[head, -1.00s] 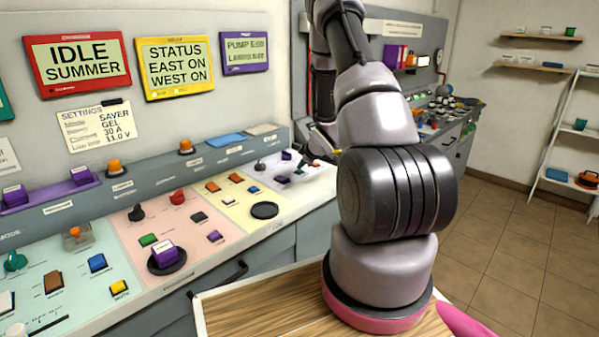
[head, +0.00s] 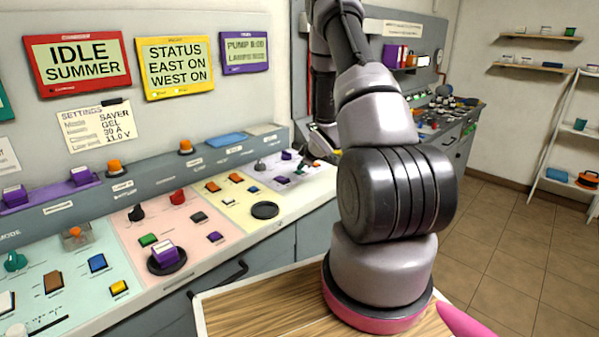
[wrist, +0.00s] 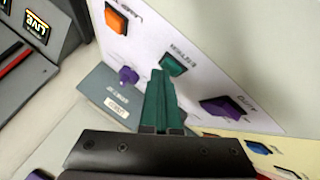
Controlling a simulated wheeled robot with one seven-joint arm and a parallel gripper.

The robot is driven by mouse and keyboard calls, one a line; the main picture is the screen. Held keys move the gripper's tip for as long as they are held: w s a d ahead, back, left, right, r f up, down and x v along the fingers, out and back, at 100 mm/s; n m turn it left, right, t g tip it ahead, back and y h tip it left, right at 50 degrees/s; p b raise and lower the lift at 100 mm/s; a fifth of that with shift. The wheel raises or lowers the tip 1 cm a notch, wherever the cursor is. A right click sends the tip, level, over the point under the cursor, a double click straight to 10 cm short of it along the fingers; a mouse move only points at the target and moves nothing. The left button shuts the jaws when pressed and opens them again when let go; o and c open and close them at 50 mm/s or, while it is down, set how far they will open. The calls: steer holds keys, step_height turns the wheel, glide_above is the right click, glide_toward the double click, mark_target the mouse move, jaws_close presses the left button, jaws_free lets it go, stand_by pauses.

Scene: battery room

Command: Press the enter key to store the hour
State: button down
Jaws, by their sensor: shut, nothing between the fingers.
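In the wrist view the green enter key (wrist: 172,63) sits on a white panel, with a label beside it that appears to read ENTER upside down. My gripper (wrist: 158,76) is shut and empty, with its dark green fingers reaching up from the bottom edge. The fingertips overlap the key's lower left side in the picture; whether they touch it I cannot tell. In the head view my arm reaches down to the white panel (head: 318,176) at the console's far end, where the fingers and key cannot be made out clearly.
A grey block (wrist: 103,92) is left of the fingers. The purple-framed display (head: 244,52) shows PUMP and LAMPS lines, with blurred values.

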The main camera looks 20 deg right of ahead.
steer(key=shift+r, duration=0.7)
steer(key=shift+r, duration=2.5)
steer(key=shift+r, duration=0.1)
step_height(320, 180, up, 7)
steer(key=m+h, duration=0.1)
steer(key=m, duration=0.1)
glide_above(302, 172)
steer(key=s+a+r+m+h, duration=0.1)
steer(key=s+a+r+m, duration=0.2)
steer(key=s+r, duration=0.4)
steer(key=s+a+r+m, duration=0.3)
steer(key=s+r, duration=0.2)
steer(key=r, duration=0.5)
steer(key=s+a+r+m+y, duration=0.1)
steer(key=s+a, duration=0.3)
steer(key=s, duration=0.4)
steer(key=s+a+r+m+g+y, duration=0.1)
steer(key=s+a+r+m, duration=0.1)
steer(key=s+a+r, duration=0.2)
steer(key=s+a+r+m+g+y, duration=0.1)
steer(key=s+a, duration=0.4)
steer(key=s, duration=0.6)
step_height(302, 172, up, 2)
steer(key=shift+s+r+m+y, duration=0.15)
steer(key=shift+s+m+y, duration=0.25)
steer(key=shift+m, duration=0.4)
